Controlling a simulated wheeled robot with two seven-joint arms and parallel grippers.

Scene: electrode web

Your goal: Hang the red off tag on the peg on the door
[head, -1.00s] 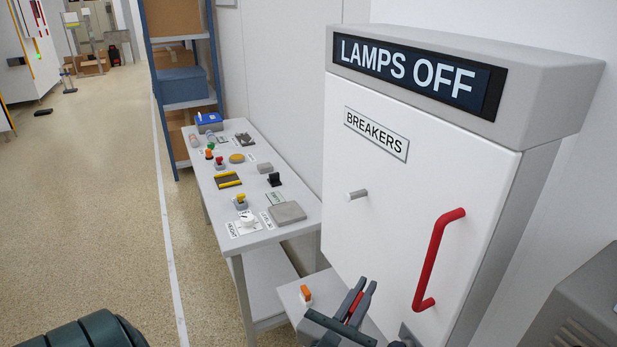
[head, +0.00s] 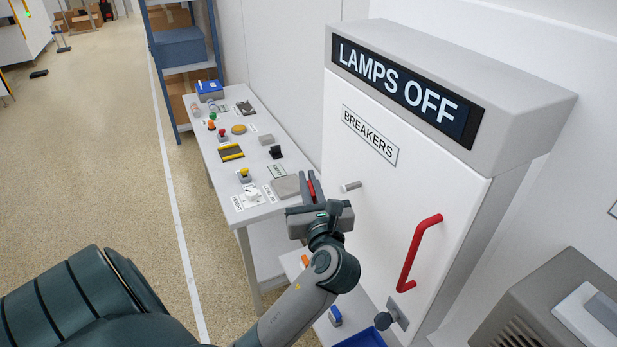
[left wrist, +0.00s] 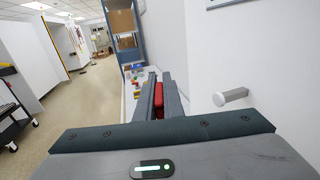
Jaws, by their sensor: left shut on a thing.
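My left gripper (head: 313,188) is shut on the red off tag (head: 311,187), which shows as a thin red strip between the fingers. The tag also shows in the left wrist view (left wrist: 158,98). The grey peg (head: 351,186) sticks out from the white breaker door (head: 375,215) just right of the gripper. In the left wrist view the peg (left wrist: 232,97) is to the right of the fingers, apart from them. Most of the tag is hidden by the fingers. My right gripper is not in view.
The door has a red handle (head: 418,250) and a lock knob (head: 385,321) below. A "LAMPS OFF" sign (head: 402,90) is on the cabinet top. A table (head: 235,218) with several switches stands to the left. A blue tray (head: 365,338) lies low in front.

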